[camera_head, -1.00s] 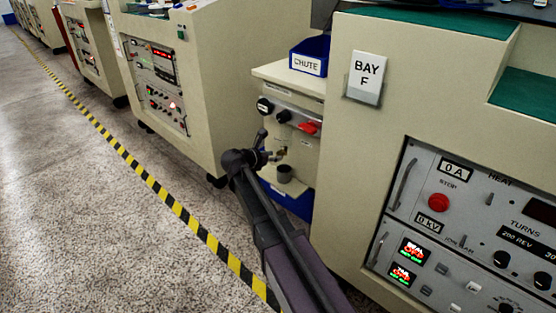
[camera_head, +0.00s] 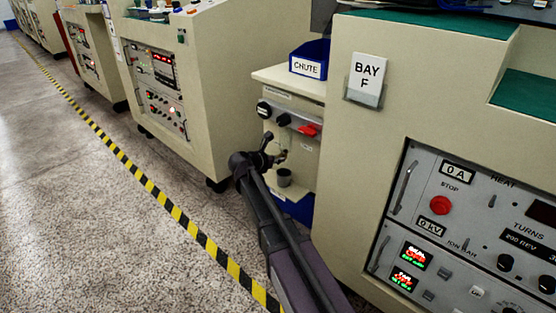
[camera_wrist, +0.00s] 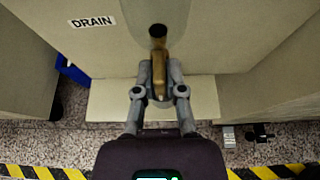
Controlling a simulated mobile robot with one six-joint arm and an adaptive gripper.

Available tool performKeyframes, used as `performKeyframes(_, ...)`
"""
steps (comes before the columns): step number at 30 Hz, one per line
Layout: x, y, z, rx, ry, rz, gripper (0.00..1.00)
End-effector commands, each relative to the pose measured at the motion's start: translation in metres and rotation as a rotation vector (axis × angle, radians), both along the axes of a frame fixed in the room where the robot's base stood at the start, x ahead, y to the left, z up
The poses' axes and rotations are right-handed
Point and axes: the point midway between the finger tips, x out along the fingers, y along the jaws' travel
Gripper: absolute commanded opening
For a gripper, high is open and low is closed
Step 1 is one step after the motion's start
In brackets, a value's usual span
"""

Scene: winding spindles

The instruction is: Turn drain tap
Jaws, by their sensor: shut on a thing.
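The drain tap (camera_wrist: 158,66) is brass with a dark round end, below the "DRAIN" label (camera_wrist: 92,23) in the wrist view. My gripper (camera_wrist: 158,76) is shut on its brass lever, one finger on each side. In the head view my gripper (camera_head: 279,158) is small at the cream cabinet's front (camera_head: 300,150), and the tap there is mostly hidden behind my wrist. How far the lever is turned is hard to tell.
A grey cup (camera_head: 284,178) stands just below the tap. A red handle (camera_head: 308,130) and dark knobs (camera_head: 283,119) sit above it. The blue "CHUTE" bin (camera_head: 310,58) is on top. The Bay F console (camera_head: 360,140) stands close on the right; open floor lies left.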

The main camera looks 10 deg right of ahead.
Motion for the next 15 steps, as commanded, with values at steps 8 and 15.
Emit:
performKeyframes(8, -0.0018, -0.0011, -0.0004, 0.008, -0.009, -0.004, 0.00)
performKeyframes(15, -0.0031, -0.0024, -0.0009, 0.051, -0.070, -0.005, 0.00)
